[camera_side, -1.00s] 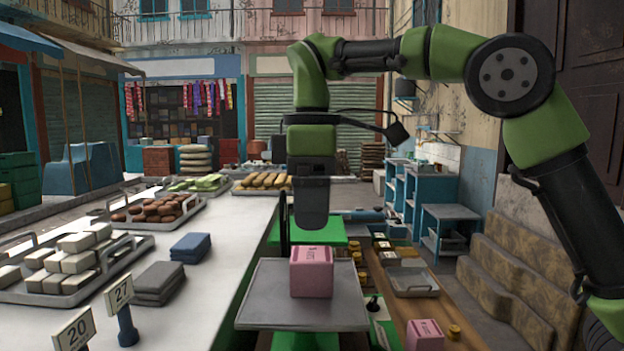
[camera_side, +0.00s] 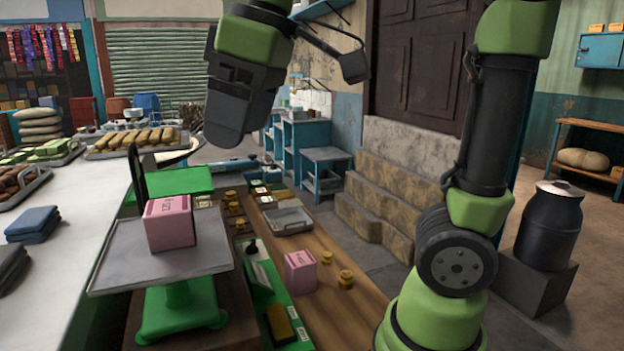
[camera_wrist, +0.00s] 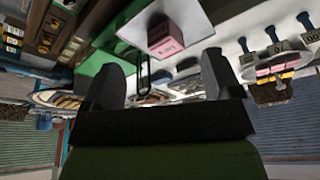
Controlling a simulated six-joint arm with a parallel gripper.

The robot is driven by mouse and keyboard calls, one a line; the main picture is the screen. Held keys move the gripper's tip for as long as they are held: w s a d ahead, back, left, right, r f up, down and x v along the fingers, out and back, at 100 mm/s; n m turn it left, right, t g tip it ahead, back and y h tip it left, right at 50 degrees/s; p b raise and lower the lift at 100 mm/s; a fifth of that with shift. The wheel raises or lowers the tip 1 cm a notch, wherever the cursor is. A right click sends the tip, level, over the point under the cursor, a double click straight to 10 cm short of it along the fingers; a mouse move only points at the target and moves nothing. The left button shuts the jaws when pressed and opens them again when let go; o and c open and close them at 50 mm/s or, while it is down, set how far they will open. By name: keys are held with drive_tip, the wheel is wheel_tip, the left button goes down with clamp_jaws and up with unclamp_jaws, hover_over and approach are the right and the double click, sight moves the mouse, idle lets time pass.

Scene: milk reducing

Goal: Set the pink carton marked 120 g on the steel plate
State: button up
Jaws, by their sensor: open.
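A pink carton (camera_side: 168,224) stands upright on the steel plate (camera_side: 118,262) of a green scale in the side view. Its printed mark is too small to read. A second pink carton (camera_side: 300,272) stands on the wooden bench to the right of the scale. My gripper (camera_side: 222,138) is above and a little right of the carton on the plate, clear of it. In the wrist view my gripper (camera_wrist: 162,72) shows two dark fingers spread apart with nothing between them. A pink carton (camera_wrist: 166,38) lies beyond the fingers there.
Small brass weights (camera_side: 345,280) and a grey tray (camera_side: 287,221) are on the bench. A white counter (camera_side: 75,215) with trays of goods runs along the left. A dark milk can (camera_side: 550,225) stands at the right. The air around my gripper is clear.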

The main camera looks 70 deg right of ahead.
drive_tip(key=s+f+m+t, duration=0.4)
drive_tip(key=s+f+m, duration=0.2)
drive_tip(key=s+m, duration=0.1)
drive_tip(key=shift+s+d+f+y, duration=0.25)
drive_tip(key=shift+s+y, duration=0.15)
drive_tip(key=shift+s, duration=0.3)
